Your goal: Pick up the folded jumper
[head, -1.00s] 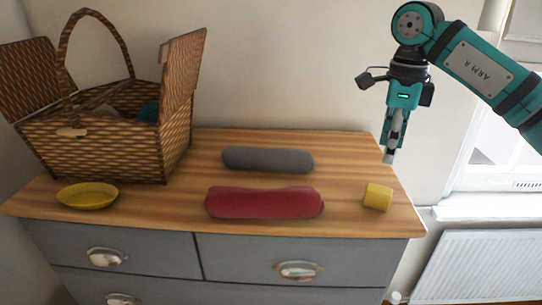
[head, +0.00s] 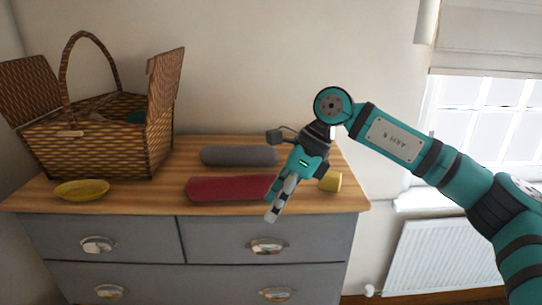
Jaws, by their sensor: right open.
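Two long, rounded, folded-looking cloth bundles lie on the wooden dresser top. The nearer is a dark red bundle (head: 228,188), and behind it is a grey bundle (head: 238,155). I cannot tell from looks alone which one is the jumper. My right gripper (head: 272,203) is open and empty, pointing down and slightly left. Its fingers overlap the right end of the red bundle in the head view and hide part of it. They seem to be in front of it or above it, and no contact is clear. My left gripper is not in view.
A wicker picnic basket (head: 95,150) with raised lids stands at the left, with a yellow dish (head: 82,190) in front of it. Drawers (head: 100,240) are below; a radiator (head: 440,255) is at the right.

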